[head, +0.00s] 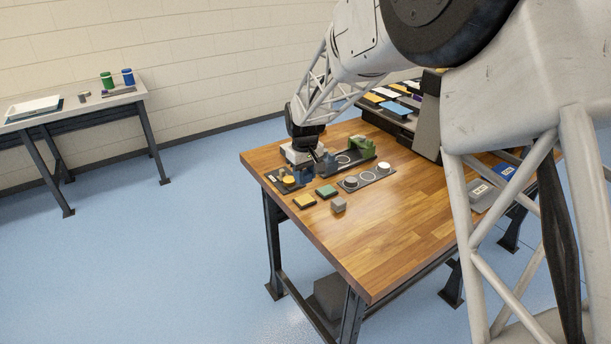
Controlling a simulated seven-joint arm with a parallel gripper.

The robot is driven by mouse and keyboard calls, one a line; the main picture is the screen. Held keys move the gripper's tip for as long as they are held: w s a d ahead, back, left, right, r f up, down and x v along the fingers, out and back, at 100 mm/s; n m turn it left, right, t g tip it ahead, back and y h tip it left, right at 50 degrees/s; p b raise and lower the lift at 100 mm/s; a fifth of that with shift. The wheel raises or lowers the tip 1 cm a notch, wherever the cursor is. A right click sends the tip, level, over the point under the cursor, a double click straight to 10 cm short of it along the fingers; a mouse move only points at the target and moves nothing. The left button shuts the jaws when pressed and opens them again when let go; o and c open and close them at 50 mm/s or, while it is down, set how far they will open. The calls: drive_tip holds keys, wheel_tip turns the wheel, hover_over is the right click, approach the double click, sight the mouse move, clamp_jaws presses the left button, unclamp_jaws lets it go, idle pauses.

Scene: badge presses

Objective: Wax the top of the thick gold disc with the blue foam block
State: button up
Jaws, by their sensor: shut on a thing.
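A gold disc (289,179) sits on a small dark plate near the table's left corner. Its thickness is hard to judge at this size. My gripper (310,168) points down just to the right of this disc. It is shut on a small dark blue block (304,175), which looks like the blue foam block and is partly hidden by the fingers. The block is beside the disc in the picture; I cannot tell its height above the table or whether it touches anything.
Yellow (304,201), green (327,191) and grey (339,206) blocks lie in front. A dark plate with grey discs (351,183) is to the right. A green press (361,147) and a white box (295,153) stand behind. The wooden table's (375,240) front is clear.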

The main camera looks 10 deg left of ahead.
sight(305, 199)
drive_tip(key=shift+f, duration=0.1)
drive_tip(key=shift+f, duration=2.9)
drive_tip(key=shift+s+f, duration=0.1)
drive_tip(key=shift+f, duration=0.55)
idle(1.1)
drive_tip(key=shift+r, duration=0.15)
drive_tip(key=shift+r, duration=3.45)
drive_tip(key=shift+d, duration=0.1)
drive_tip(key=w+d+r+m, duration=0.3)
drive_tip(key=w+d, duration=0.1)
drive_tip(key=d, duration=0.7)
drive_tip(key=w+d+r+m, duration=0.3)
drive_tip(key=w+d, duration=0.2)
drive_tip(key=d, duration=0.7)
drive_tip(key=w+d+r+m, duration=0.3)
drive_tip(key=w+d, duration=0.2)
drive_tip(key=d, duration=0.6)
drive_tip(key=shift+d, duration=0.3)
